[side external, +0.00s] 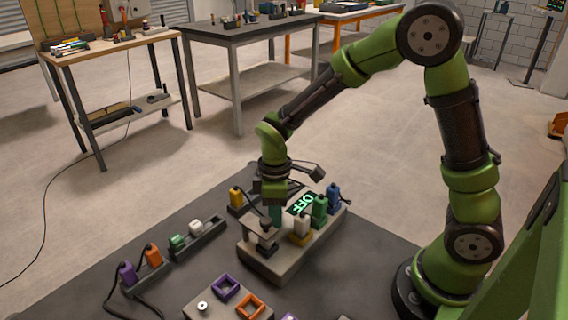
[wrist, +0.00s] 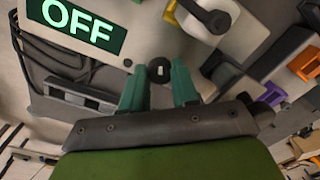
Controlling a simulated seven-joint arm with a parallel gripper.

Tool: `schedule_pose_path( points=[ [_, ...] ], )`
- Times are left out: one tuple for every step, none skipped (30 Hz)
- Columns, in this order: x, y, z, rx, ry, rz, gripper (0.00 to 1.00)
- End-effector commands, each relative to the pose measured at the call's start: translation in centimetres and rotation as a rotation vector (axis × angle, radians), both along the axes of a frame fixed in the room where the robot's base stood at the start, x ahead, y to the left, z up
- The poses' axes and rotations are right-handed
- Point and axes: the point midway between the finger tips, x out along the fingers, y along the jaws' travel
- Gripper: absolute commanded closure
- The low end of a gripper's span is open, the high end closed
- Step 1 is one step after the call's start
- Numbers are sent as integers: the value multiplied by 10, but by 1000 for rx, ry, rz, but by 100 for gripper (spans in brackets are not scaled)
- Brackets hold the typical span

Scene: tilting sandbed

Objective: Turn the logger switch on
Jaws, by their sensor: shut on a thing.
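The logger box (side external: 285,262) is a beige block on the dark bench, with several plugs standing in its top. Its display (side external: 301,203) glows green and reads OFF; the display also shows at the top left of the wrist view (wrist: 76,26). The logger switch (wrist: 158,71) is a small round black knob with a white mark. My gripper (wrist: 160,82) has its two green fingers on either side of the knob, shut on it. In the side view my gripper (side external: 276,214) points down at the box beside the display and hides the knob.
Green (side external: 319,210), blue (side external: 333,197) and white-and-yellow (side external: 300,229) plugs stand close to my gripper on the right. A black plug (side external: 267,241) stands in front. A dark rack (side external: 200,240) lies left. Purple (side external: 225,287) and orange (side external: 250,306) square frames lie in front.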

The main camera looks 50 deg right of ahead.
Motion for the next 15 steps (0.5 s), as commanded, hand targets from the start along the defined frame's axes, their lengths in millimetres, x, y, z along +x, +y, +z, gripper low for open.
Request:
schedule_pose_path(
  points=[
    [0, 0, 1, 1, 0, -6, 100],
    [0, 0, 1, 1, 0, -10, 100],
    [0, 0, 1, 1, 0, -19, 100],
    [0, 0, 1, 1, 0, -28, 100],
    [0, 0, 1, 1, 0, -37, 100],
    [0, 0, 1, 1, 0, -52, 100],
    [0, 0, 1, 1, 0, -66, 100],
    [0, 0, 1, 1, 0, -81, 100],
    [0, 0, 1, 1, 0, -105, 100],
    [0, 0, 1, 1, 0, -124, 100],
    [0, 0, 1, 1, 1, -145, 100],
    [0, 0, 1, 1, 0, -176, 100],
    [0, 0, 1, 1, 0, -200, 100],
    [0, 0, 1, 1, 0, -225, 100],
    [0, 0, 1, 1, 0, -261, 100]
  ],
)
